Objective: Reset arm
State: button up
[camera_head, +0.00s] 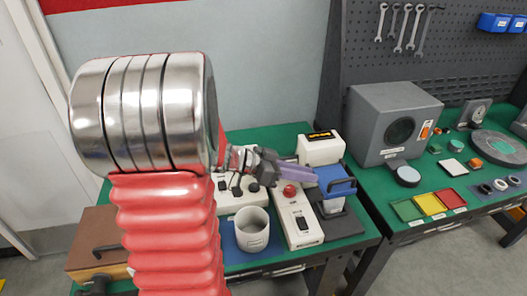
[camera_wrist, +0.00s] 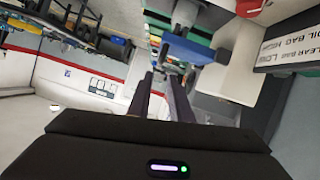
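My gripper (camera_head: 312,173) is at the end of my red and silver arm, above the green bench and near the blue-handled sealing device (camera_head: 335,182). In the wrist view, its two dark fingers (camera_wrist: 159,76) stand apart with a visible gap between them. Nothing is held between them. The gripper points sideways, towards the right in the head view. My large arm link hides the left part of the bench in the head view.
Below the gripper are a white control box with a red button (camera_head: 291,190) and a white cup (camera_head: 252,230). A white device (camera_head: 320,149) stands behind. A grey speaker-like box (camera_head: 394,122), coloured trays (camera_head: 430,204) and small parts occupy the right bench. A brown box (camera_head: 97,243) is at left.

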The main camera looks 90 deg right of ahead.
dwell(0.4)
jog(key=w+a+r+n+t+h, duration=0.1)
jog(key=w+a+n+t, duration=0.3)
jog(key=w, duration=0.8)
jog(key=w+a+n+t+h, duration=0.25)
jog(key=w+a+n, duration=0.3)
jog(key=w, duration=0.55)
jog(key=w+a+r+n+t, duration=0.1)
jog(key=w+a+n+t, duration=0.35)
jog(key=w, duration=0.75)
jog(key=w+a+r+n+t+y, duration=0.1)
jog(key=w+a+n, duration=0.3)
jog(key=a, duration=0.6)
jog(key=w+a+r+n+t+y, duration=0.2)
jog(key=w+a+n+t, duration=0.2)
jog(key=a+n, duration=0.4)
jog(key=w+a+r+n+t+y, duration=0.1)
jog(key=w+a+n, duration=0.4)
jog(key=a, duration=0.7)
jog(key=shift+r+n+t+y, duration=0.25)
jog(key=shift+n+t+y, duration=0.35)
jog(key=shift+t, duration=0.4)
